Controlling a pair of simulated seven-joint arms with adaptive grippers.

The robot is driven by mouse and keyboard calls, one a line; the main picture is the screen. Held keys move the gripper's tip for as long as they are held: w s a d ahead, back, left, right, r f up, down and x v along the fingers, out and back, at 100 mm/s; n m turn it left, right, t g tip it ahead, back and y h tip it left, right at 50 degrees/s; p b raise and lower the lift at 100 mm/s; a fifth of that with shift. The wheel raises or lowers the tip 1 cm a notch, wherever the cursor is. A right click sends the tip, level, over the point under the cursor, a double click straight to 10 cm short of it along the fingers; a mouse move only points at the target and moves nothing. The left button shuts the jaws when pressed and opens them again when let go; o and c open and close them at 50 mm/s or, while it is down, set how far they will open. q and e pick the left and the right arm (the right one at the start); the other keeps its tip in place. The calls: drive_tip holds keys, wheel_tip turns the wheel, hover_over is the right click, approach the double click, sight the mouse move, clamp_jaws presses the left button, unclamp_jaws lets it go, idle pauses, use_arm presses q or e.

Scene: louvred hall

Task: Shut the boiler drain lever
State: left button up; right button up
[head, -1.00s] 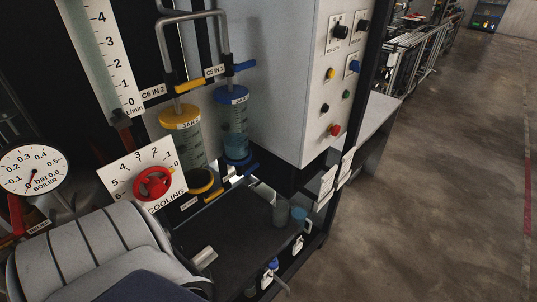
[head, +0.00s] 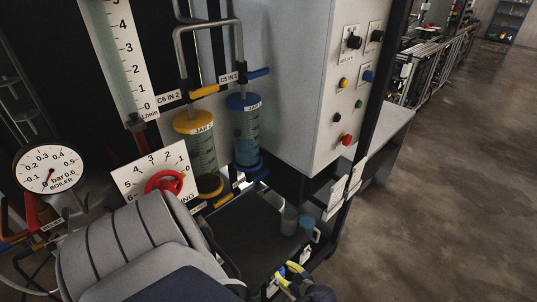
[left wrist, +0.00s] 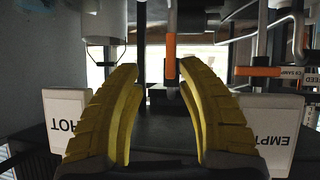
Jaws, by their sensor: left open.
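In the left wrist view, an upright orange lever (left wrist: 170,57) hangs on a grey pipe, beyond and between my yellow fingertips. A second orange lever (left wrist: 258,71) lies level at the right, beside a small label too small to read surely. I cannot tell which one is the boiler drain lever. My left gripper (left wrist: 158,66) is open, with nothing held and a wide gap between its fingers. In the head view, my left gripper (head: 290,269) shows at the bottom edge, below the rig's dark shelf. My right gripper is not in view.
Cards reading HOT (left wrist: 68,118) and EMPTY (left wrist: 268,130) appear upside down beside my fingers. The head view shows the boiler gauge (head: 48,170), red cooling wheel (head: 165,183), yellow-capped jar (head: 195,123), blue-capped jar (head: 243,102) and control box (head: 300,80). Open floor lies right.

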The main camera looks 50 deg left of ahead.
use_arm(q)
drive_tip(key=shift+g+h, duration=0.3)
drive_tip(key=shift+g, duration=0.5)
drive_tip(key=shift+s+r+x, duration=0.1)
drive_tip(key=shift+s+x, duration=0.05)
drive_tip(key=shift+x, duration=2.55)
drive_tip(key=shift+s+r+x, duration=0.1)
drive_tip(key=shift+s+x, duration=0.05)
drive_tip(key=shift+x, duration=2.6)
drive_tip(key=shift+o, duration=0.3)
drive_tip(key=shift+a, duration=0.15)
clamp_jaws()
